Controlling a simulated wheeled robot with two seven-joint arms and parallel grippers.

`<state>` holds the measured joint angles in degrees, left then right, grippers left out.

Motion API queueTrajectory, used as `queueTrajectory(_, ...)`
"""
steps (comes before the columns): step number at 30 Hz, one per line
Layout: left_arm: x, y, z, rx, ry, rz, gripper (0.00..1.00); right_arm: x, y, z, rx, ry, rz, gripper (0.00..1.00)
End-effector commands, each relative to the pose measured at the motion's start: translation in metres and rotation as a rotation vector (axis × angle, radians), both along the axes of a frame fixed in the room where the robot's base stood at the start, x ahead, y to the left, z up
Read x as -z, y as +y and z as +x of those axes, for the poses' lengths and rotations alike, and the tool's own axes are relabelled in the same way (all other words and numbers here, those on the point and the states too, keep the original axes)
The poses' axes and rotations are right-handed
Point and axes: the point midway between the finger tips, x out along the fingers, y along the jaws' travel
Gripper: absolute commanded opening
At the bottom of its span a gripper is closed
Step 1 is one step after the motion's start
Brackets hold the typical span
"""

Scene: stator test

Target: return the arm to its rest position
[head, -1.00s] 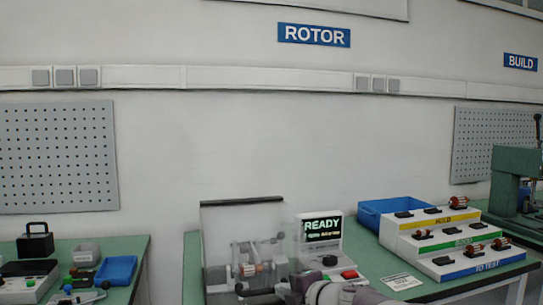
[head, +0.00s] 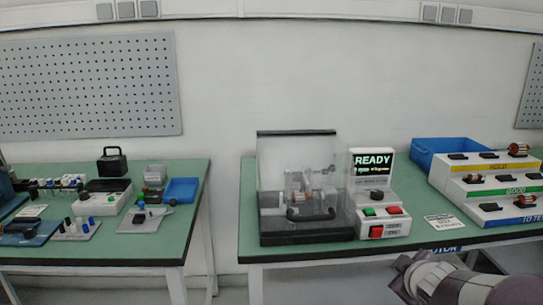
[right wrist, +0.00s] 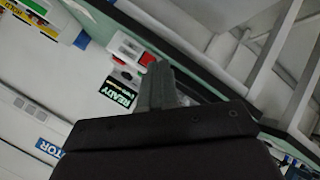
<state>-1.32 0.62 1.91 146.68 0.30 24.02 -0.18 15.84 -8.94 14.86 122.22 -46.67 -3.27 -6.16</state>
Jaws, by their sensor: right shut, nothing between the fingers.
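My right gripper (right wrist: 158,85) shows in the right wrist view with its grey fingers together and nothing between them. The view is tilted, and the red-buttoned control box and READY screen (right wrist: 117,94) appear beyond the fingers. In the head view, part of my right arm (head: 455,282) is at the bottom right, in front of the right table's front edge; its fingers cannot be made out there. My left arm and gripper are not in view.
The right green table (head: 290,258) bears a tester with a clear cover (head: 272,165), its control box (head: 384,228), a stepped rack (head: 470,190) and a blue bin (head: 425,146). A left table (head: 100,254) holds tools and small parts. A gap separates the tables.

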Motion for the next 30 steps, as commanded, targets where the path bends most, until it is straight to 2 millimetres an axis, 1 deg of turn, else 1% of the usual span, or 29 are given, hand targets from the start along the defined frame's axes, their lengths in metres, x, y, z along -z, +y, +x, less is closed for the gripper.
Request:
queueTrajectory(1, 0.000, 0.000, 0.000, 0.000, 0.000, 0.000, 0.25, 0.030, 0.005, -0.021, 0.117, 0.096, 0.109, 0.00)
queueTrajectory(2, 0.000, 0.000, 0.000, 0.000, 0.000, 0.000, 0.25, 0.047, 0.010, -0.036, 0.188, 0.155, 0.173, 0.00)
queueTrajectory(3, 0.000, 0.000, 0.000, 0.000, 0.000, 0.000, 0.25, 0.067, 0.017, -0.055, 0.272, 0.231, 0.247, 0.00)
queueTrajectory(5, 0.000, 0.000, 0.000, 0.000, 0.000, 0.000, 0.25, 0.093, 0.031, -0.083, 0.376, 0.338, 0.340, 0.00)
queueTrajectory(6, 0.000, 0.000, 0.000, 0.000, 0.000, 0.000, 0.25, 0.106, 0.042, -0.100, 0.435, 0.404, 0.392, 0.00)
queueTrajectory(8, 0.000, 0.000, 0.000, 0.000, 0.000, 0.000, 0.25, 0.123, 0.058, -0.126, 0.510, 0.501, 0.458, 0.00)
queueTrajectory(9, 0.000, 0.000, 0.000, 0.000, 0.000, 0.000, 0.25, 0.133, 0.070, -0.142, 0.551, 0.560, 0.495, 0.00)
queueTrajectory(11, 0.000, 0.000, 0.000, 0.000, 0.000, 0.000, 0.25, 0.145, 0.089, -0.165, 0.600, 0.647, 0.541, 0.00)
queueTrajectory(12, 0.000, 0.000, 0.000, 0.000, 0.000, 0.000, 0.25, 0.152, 0.103, -0.179, 0.608, 0.698, 0.558, 0.00)
queueTrajectory(13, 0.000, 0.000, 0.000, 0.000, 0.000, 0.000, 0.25, 0.156, 0.116, -0.181, 0.565, 0.726, 0.536, 0.00)
queueTrajectory(14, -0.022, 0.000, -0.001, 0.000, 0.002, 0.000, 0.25, 0.133, 0.118, -0.179, 0.552, 0.721, 0.531, 0.00)
queueTrajectory(15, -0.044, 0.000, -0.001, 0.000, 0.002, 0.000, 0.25, 0.110, 0.115, -0.178, 0.559, 0.717, 0.535, 0.00)
queueTrajectory(17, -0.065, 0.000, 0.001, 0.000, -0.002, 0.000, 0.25, 0.089, 0.115, -0.178, 0.560, 0.715, 0.536, 0.00)
queueTrajectory(18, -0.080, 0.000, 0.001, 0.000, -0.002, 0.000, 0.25, 0.075, 0.115, -0.178, 0.560, 0.714, 0.535, 0.00)
queueTrajectory(20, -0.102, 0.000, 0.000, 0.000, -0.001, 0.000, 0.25, 0.052, 0.115, -0.178, 0.560, 0.714, 0.535, 0.00)
queueTrajectory(27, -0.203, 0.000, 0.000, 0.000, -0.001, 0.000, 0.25, -0.050, 0.114, -0.177, 0.558, 0.712, 0.535, 0.00)
queueTrajectory(30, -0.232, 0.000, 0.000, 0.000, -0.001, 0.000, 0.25, -0.078, 0.114, -0.177, 0.558, 0.712, 0.535, 0.00)
